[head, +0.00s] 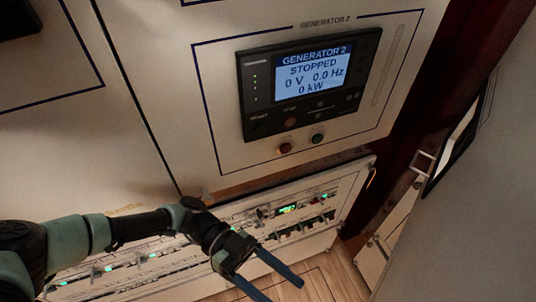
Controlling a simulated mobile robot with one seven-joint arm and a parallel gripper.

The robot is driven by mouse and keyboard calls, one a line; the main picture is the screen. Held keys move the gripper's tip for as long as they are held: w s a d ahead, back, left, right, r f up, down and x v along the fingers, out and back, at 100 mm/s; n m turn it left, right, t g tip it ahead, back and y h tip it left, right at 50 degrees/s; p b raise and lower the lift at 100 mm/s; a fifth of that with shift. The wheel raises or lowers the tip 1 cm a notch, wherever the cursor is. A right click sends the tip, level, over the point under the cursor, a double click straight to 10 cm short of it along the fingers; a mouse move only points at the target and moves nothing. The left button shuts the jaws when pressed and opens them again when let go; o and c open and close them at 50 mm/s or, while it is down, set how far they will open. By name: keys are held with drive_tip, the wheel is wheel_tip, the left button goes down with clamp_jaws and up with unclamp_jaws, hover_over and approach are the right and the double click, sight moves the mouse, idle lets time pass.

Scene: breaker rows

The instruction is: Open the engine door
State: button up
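A large grey panel (475,210) at the right edge looks like a door; I take it for the engine door but cannot be certain. It has a dark-framed opening or window (462,135), and a small pale bracket-like handle (423,163) sticks out at its left side. My gripper (282,289) is at the bottom centre, in front of the lower breaker panel. Its two blue fingers are spread apart with nothing between them. It is well to the left of and below the handle, touching neither handle nor door.
A control panel (310,82) reading "GENERATOR 2 STOPPED" is on the beige cabinet (160,70). Red (284,148) and green (317,138) buttons sit below it. Breaker rows (300,222) with green lights run behind my arm. Wooden floor (345,275) shows between cabinet and door.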

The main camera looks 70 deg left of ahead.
drive_tip(key=shift+v, duration=1.35)
